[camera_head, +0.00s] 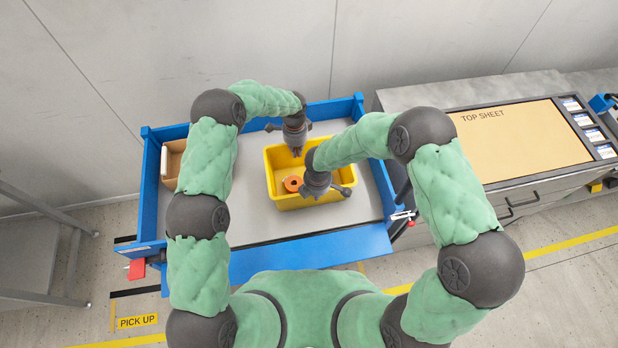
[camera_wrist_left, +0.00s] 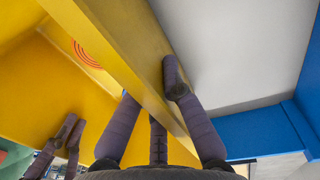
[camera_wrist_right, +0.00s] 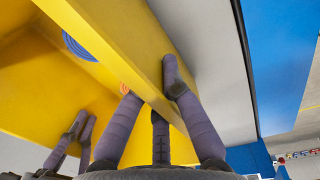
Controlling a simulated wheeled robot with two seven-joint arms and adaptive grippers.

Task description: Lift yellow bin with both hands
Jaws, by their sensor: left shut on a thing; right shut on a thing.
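The yellow bin (camera_head: 274,180) is on or just above the grey top of the blue-framed table; I cannot tell if there is a gap under it. My left gripper (camera_head: 297,150) is shut on the bin's far wall, one finger on each side; the left wrist view shows this wall (camera_wrist_left: 120,45) between the fingers. My right gripper (camera_head: 318,194) is shut on the near wall in the same way, and that wall (camera_wrist_right: 115,50) fills the right wrist view. The fingertips are mostly hidden in the head view.
The blue-framed table (camera_head: 310,252) has raised sides. A brown box (camera_head: 171,165) stands at its left end, partly behind my left arm. A grey cabinet with a tan top sheet (camera_head: 520,140) stands to the right. The grey tabletop (camera_head: 250,215) is clear around the bin.

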